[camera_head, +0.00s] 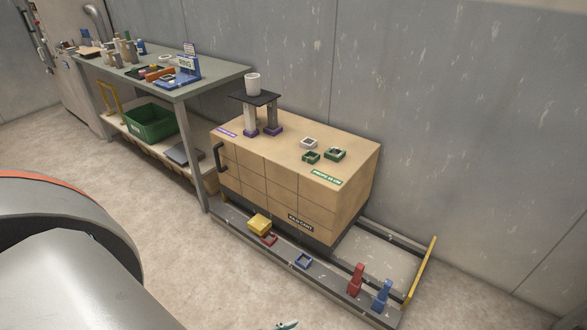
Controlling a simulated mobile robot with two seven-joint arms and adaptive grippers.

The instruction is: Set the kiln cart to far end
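The kiln cart (290,190) is a tan, brick-patterned block with a dark base and a label on its front. It sits on a grey track (235,222), at the track's left part near the table. A dark handle (219,158) is on its left side. Bare track lies to its right, up to a yellow bar (420,268) at the right end. On the front rail are a yellow block (260,224) by a red square holder (268,240), a blue square holder (303,261), a red peg (356,280) and a blue peg (381,296).
On the cart top stand two posts bearing a dark plate (262,97) with a white cup (253,84), plus white and green square holders (335,154). A cluttered table (215,78) with a green bin (150,122) below is at left. Floor in front is clear.

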